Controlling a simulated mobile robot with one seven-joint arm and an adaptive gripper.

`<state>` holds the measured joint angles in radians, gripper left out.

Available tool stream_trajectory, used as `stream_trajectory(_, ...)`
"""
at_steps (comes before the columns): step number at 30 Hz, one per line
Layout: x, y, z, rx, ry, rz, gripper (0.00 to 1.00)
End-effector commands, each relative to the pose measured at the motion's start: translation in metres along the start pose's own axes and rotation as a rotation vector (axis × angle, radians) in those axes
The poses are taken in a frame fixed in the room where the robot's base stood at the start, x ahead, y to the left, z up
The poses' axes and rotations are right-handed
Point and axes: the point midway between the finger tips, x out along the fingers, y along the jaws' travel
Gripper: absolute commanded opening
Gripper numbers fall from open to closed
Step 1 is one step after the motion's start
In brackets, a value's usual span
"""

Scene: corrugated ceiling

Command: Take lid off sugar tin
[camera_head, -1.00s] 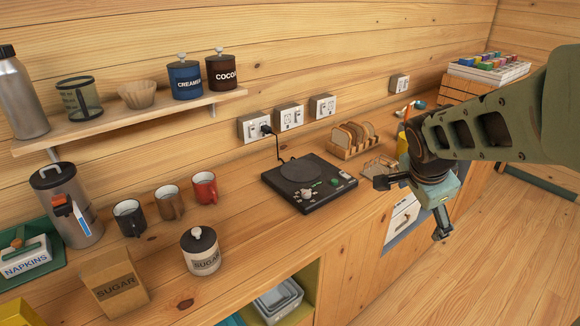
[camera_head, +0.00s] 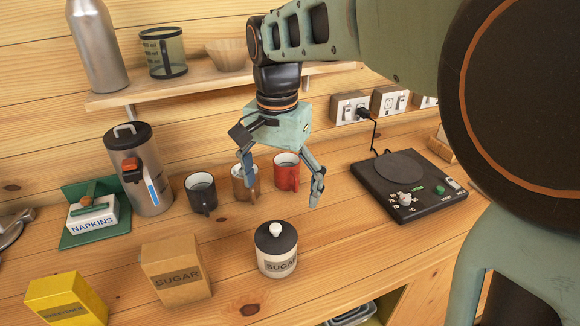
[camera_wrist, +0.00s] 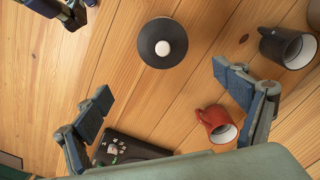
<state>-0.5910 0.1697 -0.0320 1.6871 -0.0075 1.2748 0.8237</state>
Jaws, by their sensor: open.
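The sugar tin (camera_head: 277,262) is a cream, round tin with dark lettering, upright on the wooden counter. Its black lid (camera_head: 276,236) with a white knob (camera_head: 276,229) sits on top. My gripper (camera_head: 280,196) is open and empty, pointing down, above and behind the tin, in front of the mugs. In the wrist view the lid (camera_wrist: 162,43) shows from above, beyond the fingertips and between their lines; the fingers (camera_wrist: 168,92) are spread wide. Nothing touches the lid.
Grey (camera_head: 202,193), brown (camera_head: 245,183) and red (camera_head: 287,172) mugs stand behind the tin. A paper sugar bag (camera_head: 176,272) is to its left. A black hot plate (camera_head: 408,187) is at right. A shelf (camera_head: 205,91) hangs behind my gripper. Counter right of the tin is clear.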

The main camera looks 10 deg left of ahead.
Motion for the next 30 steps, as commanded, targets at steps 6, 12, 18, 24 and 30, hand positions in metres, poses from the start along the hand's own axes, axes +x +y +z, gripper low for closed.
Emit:
stream_trajectory(6, 0.020, -0.006, 0.009, -0.031, -0.021, 0.001, 0.90)
stream_trajectory(12, 0.049, -0.006, 0.009, -0.029, -0.019, 0.000, 0.90)
stream_trajectory(18, 0.064, -0.006, 0.011, -0.029, -0.018, 0.000, 0.90)
stream_trajectory(24, 0.094, -0.006, 0.015, -0.027, -0.019, 0.001, 0.90)
stream_trajectory(30, 0.108, -0.007, 0.014, -0.027, -0.016, -0.002, 0.90)
